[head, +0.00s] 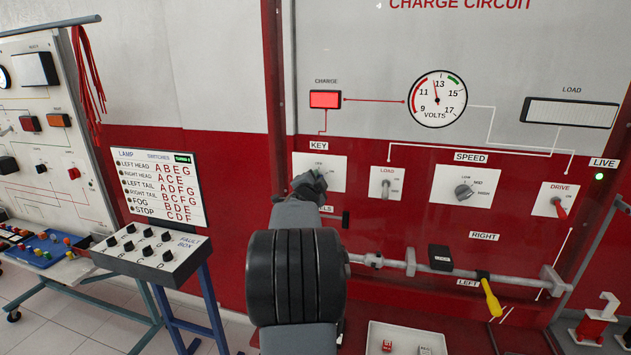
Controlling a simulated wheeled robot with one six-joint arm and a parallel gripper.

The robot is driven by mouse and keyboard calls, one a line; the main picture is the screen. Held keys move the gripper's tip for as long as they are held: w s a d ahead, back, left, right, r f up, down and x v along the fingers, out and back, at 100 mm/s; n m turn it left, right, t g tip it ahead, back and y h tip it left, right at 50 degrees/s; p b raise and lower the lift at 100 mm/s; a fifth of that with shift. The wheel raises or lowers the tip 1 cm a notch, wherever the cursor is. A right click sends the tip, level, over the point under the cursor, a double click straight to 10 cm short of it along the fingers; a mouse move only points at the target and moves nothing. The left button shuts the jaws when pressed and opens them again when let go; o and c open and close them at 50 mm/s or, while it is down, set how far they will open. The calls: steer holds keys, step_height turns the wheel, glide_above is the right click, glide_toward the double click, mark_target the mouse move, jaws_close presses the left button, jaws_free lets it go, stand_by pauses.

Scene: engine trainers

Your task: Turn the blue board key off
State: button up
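The board in front of me is red and white (400,225), headed CHARGE CIRCUIT; I see no board that is clearly blue. Its KEY plate (333,164) is white, left of the LOAD switch. My arm reaches up to this plate, and my gripper (311,184) is at its lower left part, over the place of the key. The gripper hides the key, so its position does not show. The fingertips are small and dark, and I cannot tell whether they are shut on the key or touch it.
A red CHARGE lamp (325,99), a volts dial (437,99), a SPEED knob (464,191) and a red DRIVE lever (559,207) are on the board. A rail with a yellow handle (491,298) crosses below. A fault box (152,250) stands at left.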

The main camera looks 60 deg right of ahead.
jaws_close()
stand_by(0.3)
steer(key=shift+n, duration=0.4)
steer(key=n+p, duration=0.2)
steer(key=n, duration=0.3)
steer(key=shift+n, duration=0.3)
steer(key=n+p, duration=0.1)
steer(key=n, duration=0.4)
steer(key=shift+s+p, duration=0.1)
steer(key=shift+p, duration=0.25)
steer(key=shift+f+n, duration=0.1)
steer(key=shift+n, duration=0.4)
jaws_free()
